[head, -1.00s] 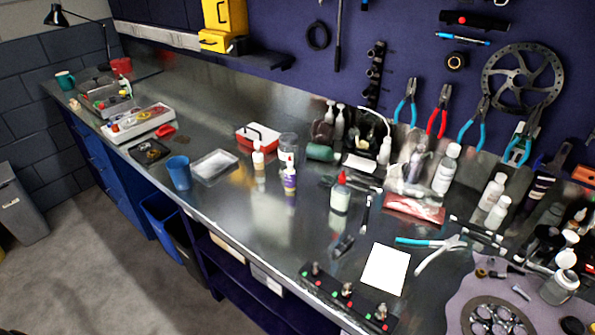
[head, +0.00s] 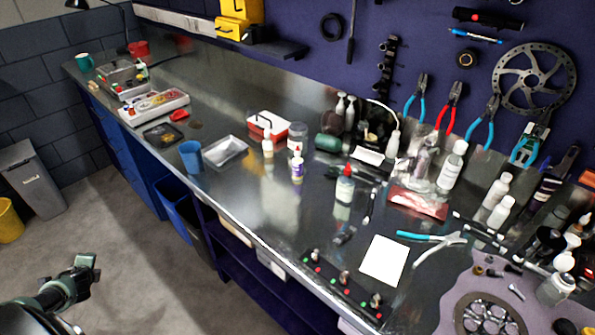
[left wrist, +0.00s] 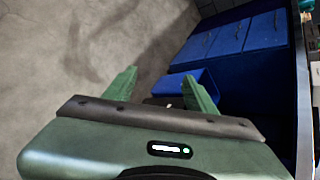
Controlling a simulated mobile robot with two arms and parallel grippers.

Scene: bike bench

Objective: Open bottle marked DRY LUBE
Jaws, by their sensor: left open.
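Several small bottles stand on the bench, and no label is legible enough to pick out DRY LUBE. One is a clear-white bottle with a red tip (head: 345,186). A white bottle with a purple label (head: 297,166) and a small white-capped bottle with an amber lower part (head: 268,145) stand left of it. Taller white bottles (head: 452,165) stand toward the wall. My left gripper (head: 84,275) is in front of the bench, over the floor, far from the bottles. In the left wrist view its green fingers (left wrist: 160,85) are apart and empty. My right gripper is not in view.
A blue cup (head: 191,156), a metal tray (head: 225,152) and a white sheet (head: 384,260) lie along the bench (head: 240,195). A blue bin (head: 172,197) stands below the bench edge. Open floor lies left of the bench.

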